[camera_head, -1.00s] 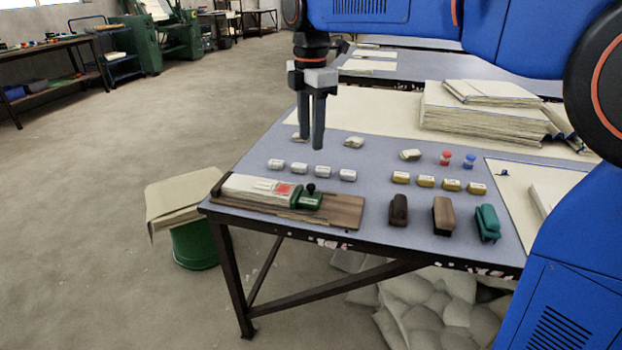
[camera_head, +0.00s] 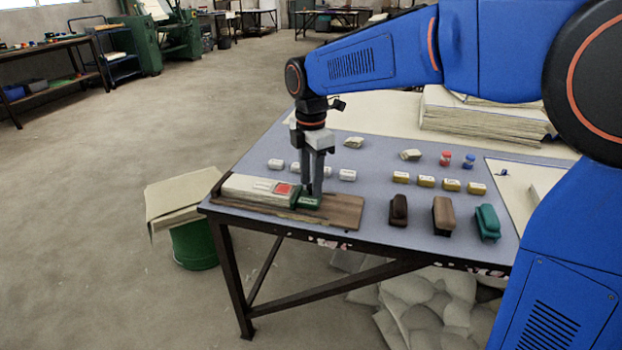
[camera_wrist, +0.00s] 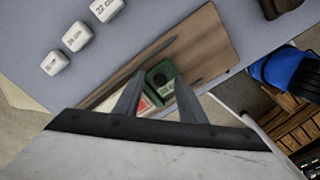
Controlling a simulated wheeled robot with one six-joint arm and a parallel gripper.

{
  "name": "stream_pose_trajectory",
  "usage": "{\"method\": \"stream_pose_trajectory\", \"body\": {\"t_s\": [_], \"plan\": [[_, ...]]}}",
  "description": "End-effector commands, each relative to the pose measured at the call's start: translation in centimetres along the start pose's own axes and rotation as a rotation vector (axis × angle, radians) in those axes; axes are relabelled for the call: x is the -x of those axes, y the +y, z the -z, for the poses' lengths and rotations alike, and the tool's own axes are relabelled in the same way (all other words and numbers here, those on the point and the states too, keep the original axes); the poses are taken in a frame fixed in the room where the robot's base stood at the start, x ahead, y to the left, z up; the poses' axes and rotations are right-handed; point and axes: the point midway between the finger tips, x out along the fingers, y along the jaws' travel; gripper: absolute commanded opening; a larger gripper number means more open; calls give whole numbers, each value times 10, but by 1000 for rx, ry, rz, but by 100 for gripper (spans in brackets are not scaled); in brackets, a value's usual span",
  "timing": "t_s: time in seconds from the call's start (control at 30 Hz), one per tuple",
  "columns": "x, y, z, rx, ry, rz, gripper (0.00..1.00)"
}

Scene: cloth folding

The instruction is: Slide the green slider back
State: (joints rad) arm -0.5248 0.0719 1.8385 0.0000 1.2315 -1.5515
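The green slider (camera_head: 309,203) sits at the right end of a white block (camera_head: 245,186) on a brown wooden board (camera_head: 345,211). My gripper (camera_head: 313,192) points down over the slider and partly hides it. In the wrist view the green slider (camera_wrist: 166,88) and its black knob show between and just beyond my two fingertips (camera_wrist: 159,78). The fingers are apart, with a gap on both sides of the knob. Whether a fingertip touches the slider cannot be told. A red patch (camera_head: 283,189) lies on the block just left of the slider.
Several white labelled blocks (camera_head: 347,175) stand behind the board. Several yellow blocks (camera_head: 425,181) and dark, brown and green handled pieces (camera_head: 444,215) stand to the right. Paper stacks (camera_head: 470,125) are at the back. The table's front edge is close to the board.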

Motion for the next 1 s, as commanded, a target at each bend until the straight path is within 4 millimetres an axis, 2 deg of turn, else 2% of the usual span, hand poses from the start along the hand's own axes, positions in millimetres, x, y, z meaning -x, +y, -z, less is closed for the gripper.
{"method": "stream_pose_trajectory", "body": {"t_s": [0.17, 0.2, 0.33, 0.37, 0.53, 0.63, 1.0], "plan": [[0, 0, 0, 0, 0, 0, 37], [0, 0, 0, 0, 0, 0, 34], [0, 0, 0, 0, 0, 0, 3], [0, 0, 0, 0, 0, 0, 0], [0, -1, -1, -1, 0, 0, 0], [1, -9, -10, -3, 0, -1, 0], [1, -64, -66, -3, -1, -2, 0]]}}
